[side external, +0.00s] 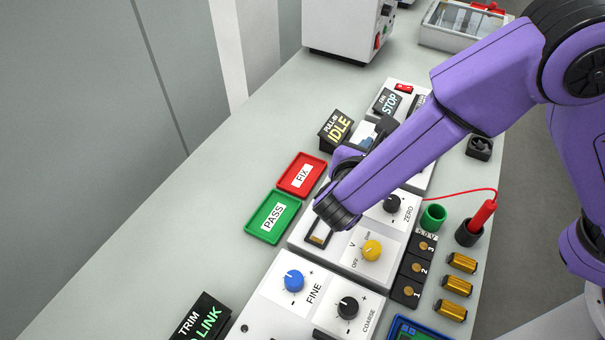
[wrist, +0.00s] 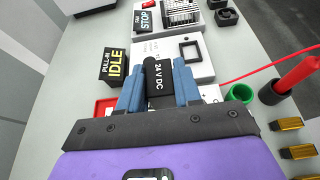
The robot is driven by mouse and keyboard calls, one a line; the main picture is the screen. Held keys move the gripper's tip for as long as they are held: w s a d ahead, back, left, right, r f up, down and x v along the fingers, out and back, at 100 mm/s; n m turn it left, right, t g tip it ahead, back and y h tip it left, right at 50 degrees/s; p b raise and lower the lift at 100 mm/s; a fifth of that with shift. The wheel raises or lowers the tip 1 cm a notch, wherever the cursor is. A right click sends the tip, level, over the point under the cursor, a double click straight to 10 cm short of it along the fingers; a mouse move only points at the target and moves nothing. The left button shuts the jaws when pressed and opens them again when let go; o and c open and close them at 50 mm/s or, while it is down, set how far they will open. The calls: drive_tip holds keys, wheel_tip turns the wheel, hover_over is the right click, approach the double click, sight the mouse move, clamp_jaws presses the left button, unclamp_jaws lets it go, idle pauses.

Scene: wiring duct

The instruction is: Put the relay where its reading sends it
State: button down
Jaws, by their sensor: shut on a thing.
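In the wrist view, my gripper (wrist: 160,66) is shut on the relay (wrist: 159,82), a black block marked "24 V DC", with a blue finger on each side. It is over or close to a white panel with a square black-framed opening (wrist: 191,51); I cannot tell whether it touches the panel. In the side view my wrist partly hides this spot. The display (side external: 337,130) reads "PULL-IN IDLE". The red tray marked FIX (side external: 288,186) and the green tray marked PASS (side external: 256,230) lie side by side, left of the panels.
Another display reads STOP (side external: 387,101). The panels carry blue (side external: 294,281), yellow (side external: 372,250) and black knobs. A red probe (side external: 482,215) on a red lead, a green cup (side external: 433,217) and several brass cylinders (side external: 456,286) stand on the right. The bench left of the trays is clear.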

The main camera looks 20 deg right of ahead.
drive_tip(key=a, duration=0.2)
hover_over(301, 177)
wheel_tip(301, 177, down, 10)
drive_tip(key=shift+s+d+r, duration=0.1)
drive_tip(key=shift+s+r, duration=0.05)
drive_tip(key=shift+f, duration=1.7)
drive_tip(key=shift+f, duration=0.15)
drive_tip(key=c, duration=0.8)
unclamp_jaws()
